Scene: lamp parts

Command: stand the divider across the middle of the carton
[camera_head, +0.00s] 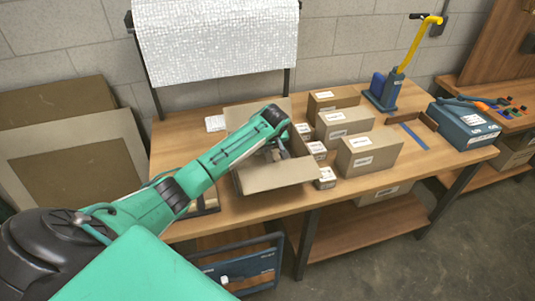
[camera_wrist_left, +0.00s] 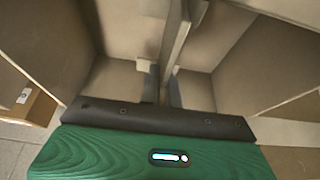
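The open carton (camera_head: 275,177) stands on the workbench with its flaps spread, and my left arm reaches over it. My left gripper (camera_head: 279,148) is down inside it. In the left wrist view, the divider (camera_wrist_left: 177,38) is a thin cardboard panel seen nearly edge-on inside the carton (camera_wrist_left: 118,82). It stands about upright, with open space on both sides. The fingers of my left gripper (camera_wrist_left: 163,88) lie one on each side of the divider and appear closed on it. Whether its lower edge touches the carton floor is hidden. My right gripper is not in view.
Several closed cardboard boxes (camera_head: 369,152) stand close to the carton's right. A blue toolbox (camera_head: 464,123) and a blue and yellow tool (camera_head: 391,84) are farther right. A roll of bubble wrap (camera_head: 217,38) hangs behind. The bench (camera_head: 425,154) has some bare wood at front right.

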